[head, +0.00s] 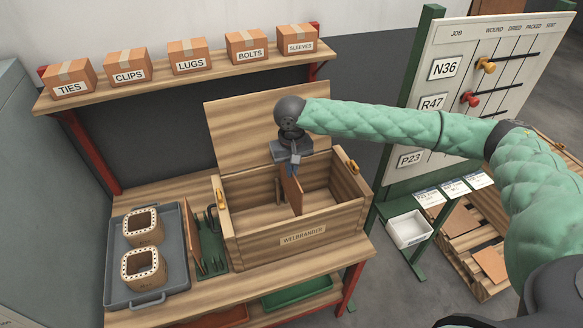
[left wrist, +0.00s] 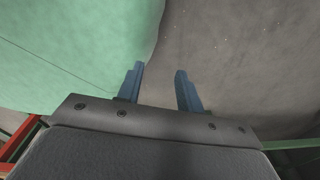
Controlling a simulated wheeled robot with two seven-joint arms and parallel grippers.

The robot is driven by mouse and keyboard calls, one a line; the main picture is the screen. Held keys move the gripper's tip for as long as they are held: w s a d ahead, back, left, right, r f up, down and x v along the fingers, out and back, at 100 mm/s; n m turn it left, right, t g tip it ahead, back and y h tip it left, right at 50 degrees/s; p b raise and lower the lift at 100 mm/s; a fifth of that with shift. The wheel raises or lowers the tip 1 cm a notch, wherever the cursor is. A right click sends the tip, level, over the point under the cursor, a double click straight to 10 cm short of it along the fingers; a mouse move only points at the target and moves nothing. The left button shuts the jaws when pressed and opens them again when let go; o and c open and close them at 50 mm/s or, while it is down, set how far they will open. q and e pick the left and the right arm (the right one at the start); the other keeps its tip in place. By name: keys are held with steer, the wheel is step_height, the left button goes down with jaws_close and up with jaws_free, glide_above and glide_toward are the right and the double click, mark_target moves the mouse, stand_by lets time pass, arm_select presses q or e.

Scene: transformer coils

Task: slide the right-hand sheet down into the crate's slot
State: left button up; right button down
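The open wooden crate (head: 262,247) stands on the bench with its lid raised behind it. A thin reddish-brown sheet (head: 291,191) stands upright inside it, near the middle, dividing the space. My right gripper (head: 294,167) is above the crate, its fingers at the sheet's top edge, and looks shut on it. The sheet's lower edge and the slot are hard to make out, so I cannot tell how deep it sits. My left gripper (left wrist: 160,69) shows in the left wrist view, open and empty, away from the crate.
A shelf (head: 150,88) of labelled boxes runs behind. A job board (head: 455,80) and a pallet (head: 465,240) with brown sheets are right.

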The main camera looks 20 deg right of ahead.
mark_target(291, 184)
steer(key=shift+f+b, duration=0.35)
steer(key=shift+f, duration=0.1)
steer(key=shift+f+b, duration=0.75)
steer(key=shift+f, duration=2.45)
steer(key=c, duration=1.7)
jaws_free()
steer(key=shift+o, duration=0.8)
arm_select(q)
steer(key=shift+w+d+f, duration=0.15)
steer(key=shift+w+f, duration=0.3)
steer(key=shift+w, duration=0.1)
steer(key=shift+w+d+f, duration=0.15)
steer(key=shift+w+f, duration=0.25)
steer(key=shift+w, duration=0.15)
arm_select(e)
steer(key=shift+r, duration=0.15)
